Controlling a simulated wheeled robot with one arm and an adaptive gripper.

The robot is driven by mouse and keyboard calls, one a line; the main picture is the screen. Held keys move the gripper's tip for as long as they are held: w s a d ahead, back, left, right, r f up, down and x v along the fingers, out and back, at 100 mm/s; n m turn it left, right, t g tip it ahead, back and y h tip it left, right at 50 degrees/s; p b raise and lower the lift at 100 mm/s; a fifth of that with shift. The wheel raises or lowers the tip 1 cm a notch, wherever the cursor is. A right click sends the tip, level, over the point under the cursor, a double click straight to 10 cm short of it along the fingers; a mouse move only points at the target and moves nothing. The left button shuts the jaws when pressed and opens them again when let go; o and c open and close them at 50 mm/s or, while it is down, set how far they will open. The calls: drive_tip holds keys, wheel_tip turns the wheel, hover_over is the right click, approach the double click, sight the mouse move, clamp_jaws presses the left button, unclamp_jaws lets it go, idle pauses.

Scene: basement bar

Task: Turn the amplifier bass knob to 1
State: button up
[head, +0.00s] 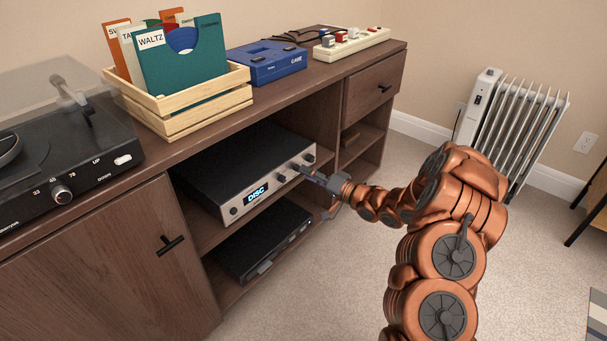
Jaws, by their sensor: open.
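The amplifier (246,192) is a black box with a silver front, on the upper open shelf of the wooden cabinet. Its lit display (256,193) reads "DISC". Several dark knobs sit along the front, among them one (281,178) right of the display and one (309,158) near the right end. The knob labels are too small to read, so I cannot tell which is bass. My gripper (306,173) is open at the right part of the amplifier's front, close to the knobs. It partly hides that area, and I cannot tell whether it touches a knob.
A black device (262,240) lies on the shelf below. A radiator (515,115) stands right. Carpet (300,300) in front is clear.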

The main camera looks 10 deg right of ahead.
sight(297, 168)
drive_tip(key=shift+b+x, duration=0.3)
drive_tip(key=shift+x, duration=0.95)
clamp_jaws()
